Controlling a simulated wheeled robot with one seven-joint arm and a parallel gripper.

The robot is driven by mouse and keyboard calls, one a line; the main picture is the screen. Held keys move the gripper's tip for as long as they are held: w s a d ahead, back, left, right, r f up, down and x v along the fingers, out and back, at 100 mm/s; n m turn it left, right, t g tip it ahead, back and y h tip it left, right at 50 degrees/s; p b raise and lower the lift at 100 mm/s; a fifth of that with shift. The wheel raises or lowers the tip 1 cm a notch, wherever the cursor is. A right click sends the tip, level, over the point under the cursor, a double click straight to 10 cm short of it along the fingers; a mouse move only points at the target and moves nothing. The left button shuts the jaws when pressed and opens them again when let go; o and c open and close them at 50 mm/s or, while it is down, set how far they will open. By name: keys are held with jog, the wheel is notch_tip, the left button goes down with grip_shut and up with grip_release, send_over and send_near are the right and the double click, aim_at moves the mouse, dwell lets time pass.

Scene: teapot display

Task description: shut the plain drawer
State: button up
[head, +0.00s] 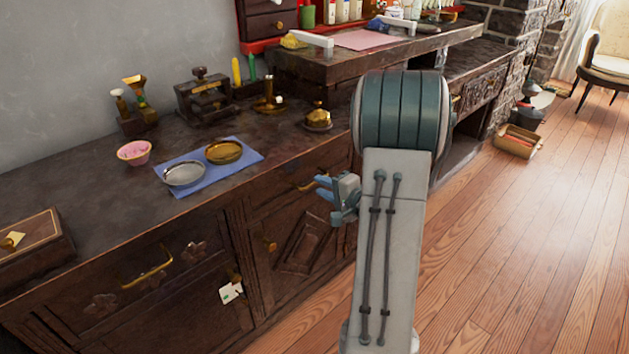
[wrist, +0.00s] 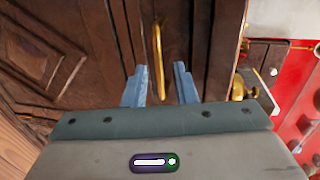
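The plain drawer (head: 283,197) is in the cabinet front below the worktop, above a carved door. Its front (wrist: 200,40) has no carving that I can see. Its curved brass handle (head: 308,183) also shows in the wrist view (wrist: 157,60). My gripper (head: 322,188) is in front of this drawer by the handle. In the wrist view its two blue fingers (wrist: 161,84) are apart, with the near end of the handle appearing between them. I see nothing held. I cannot tell whether the fingers touch the handle, or how far the drawer stands out.
A carved drawer (head: 150,268) with a brass handle is to the left. The carved door (head: 305,243) lies below. On the worktop are a blue cloth (head: 207,181) with two dishes, a pink bowl (head: 134,152) and a brass bell (head: 318,119).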

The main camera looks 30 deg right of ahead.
jog(key=p+v, duration=0.1)
jog(key=v, duration=0.8)
jog(key=s+a+r+n+g+y+p, duration=0.2)
jog(key=s+a+r+n+g+p, duration=0.15)
jog(key=a+r+p, duration=0.35)
jog(key=s+a+r+n+g+y+p, duration=0.1)
jog(key=s+a+r+n+g+p, duration=0.15)
jog(key=a+r+g+p, duration=0.35)
jog(key=s+a+r+n+g+y+p, duration=0.25)
jog(key=a+r+p, duration=0.25)
jog(key=a+r, duration=0.4)
jog(key=s+r+n+h+p, duration=0.3)
jog(key=r+h+p, duration=0.1)
jog(key=r+p, duration=0.3)
jog(key=s+r+n+h+p, duration=0.3)
jog(key=r+h+p, duration=0.2)
jog(key=r+p, duration=0.2)
jog(key=shift+p+v, duration=0.3)
jog(key=shift+v, duration=0.95)
jog(key=shift+d+h, duration=0.1)
jog(key=shift+h, duration=0.15)
